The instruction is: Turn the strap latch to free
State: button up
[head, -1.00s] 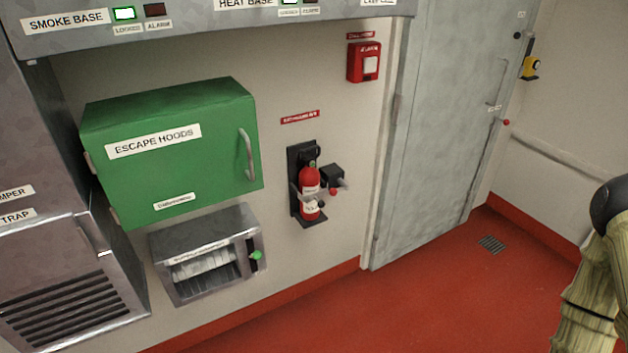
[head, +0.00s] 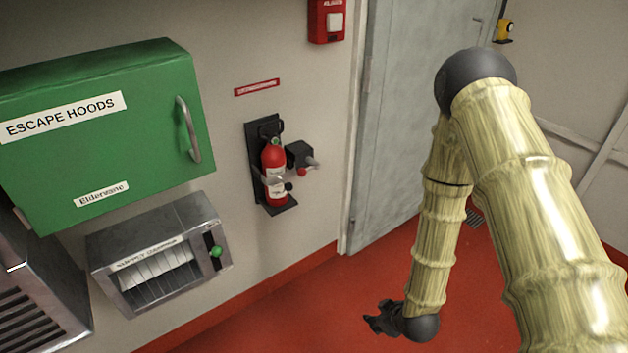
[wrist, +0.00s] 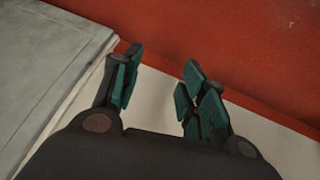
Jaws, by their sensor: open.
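The strap latch appears to be the small dark block with a grey lever and a red knob (head: 302,172), at the right of the extinguisher bracket. A red fire extinguisher (head: 273,168) stands upright in a black wall bracket (head: 263,130), with a grey strap around its lower body. My gripper (head: 372,319) is low, right of and below the extinguisher, apart from it. In the wrist view my gripper (wrist: 157,85) has its teal-padded fingers spread with nothing between them. The latch is not visible in the wrist view.
A green escape hoods cabinet (head: 110,140) and a metal dispenser (head: 160,255) with a green knob are left of the extinguisher. A grey door (head: 415,120) is to the right. A red call point (head: 327,20) is above. The red floor is clear.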

jog(key=w+a+n+t+y+b, duration=0.1)
jog(key=w+a+n+t+b, duration=0.2)
jog(key=w, duration=0.7)
jog(key=n+t+y+b, duration=0.6)
jog(key=n+y+b, duration=0.2)
jog(key=n+b, duration=0.8)
send_near(318, 168)
jog(key=p, duration=0.1)
jog(key=shift+n, duration=0.4)
jog(key=b+x, duration=0.1)
jog(key=x, duration=1)
jog(key=shift+r+b, duration=0.1)
jog(key=shift+b, duration=0.25)
grip_shut()
